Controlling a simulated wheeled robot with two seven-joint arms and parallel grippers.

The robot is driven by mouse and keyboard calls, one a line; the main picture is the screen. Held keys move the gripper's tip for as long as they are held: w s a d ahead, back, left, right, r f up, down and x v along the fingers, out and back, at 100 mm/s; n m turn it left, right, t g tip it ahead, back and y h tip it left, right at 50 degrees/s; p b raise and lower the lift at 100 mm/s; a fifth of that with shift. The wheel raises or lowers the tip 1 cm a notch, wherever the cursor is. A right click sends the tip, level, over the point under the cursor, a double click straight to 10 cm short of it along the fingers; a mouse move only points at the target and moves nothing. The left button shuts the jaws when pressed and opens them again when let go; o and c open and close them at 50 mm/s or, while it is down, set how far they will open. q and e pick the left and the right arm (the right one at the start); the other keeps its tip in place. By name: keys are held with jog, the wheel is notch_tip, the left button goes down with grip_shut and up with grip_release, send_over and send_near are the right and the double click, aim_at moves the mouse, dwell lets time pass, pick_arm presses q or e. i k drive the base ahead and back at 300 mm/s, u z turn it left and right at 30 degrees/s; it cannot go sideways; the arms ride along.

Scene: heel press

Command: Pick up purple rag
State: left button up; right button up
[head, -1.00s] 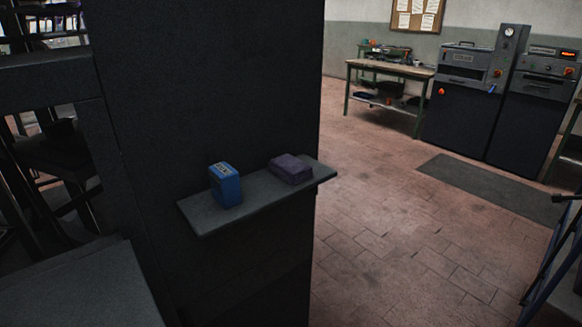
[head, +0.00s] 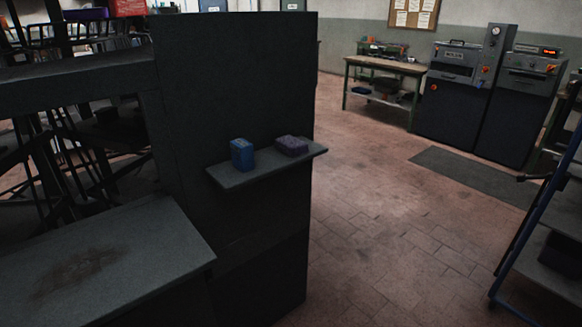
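The purple rag (head: 292,146) is a folded, block-like bundle. It lies near the right end of a small grey shelf (head: 240,178) fixed to the side of a dark cabinet (head: 235,80). A blue box (head: 242,155) stands upright on the same shelf, just left of the rag and apart from it. Neither of my grippers shows in the head view.
A dark bench top (head: 150,245) with a brown stain lies at the lower left. A blue-framed rack (head: 535,220) stands at the right. Dark machines (head: 475,95) and a wooden workbench (head: 385,66) stand at the back. The tiled floor (head: 390,235) between is open.

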aim_at(293, 147)
jog(key=u, duration=0.3)
jog(key=k, duration=0.35)
jog(key=z, duration=1.65)
jog(key=i, duration=1.3)
jog(key=u, duration=0.7)
jog(key=i, duration=0.9)
jog(key=u, duration=0.9)
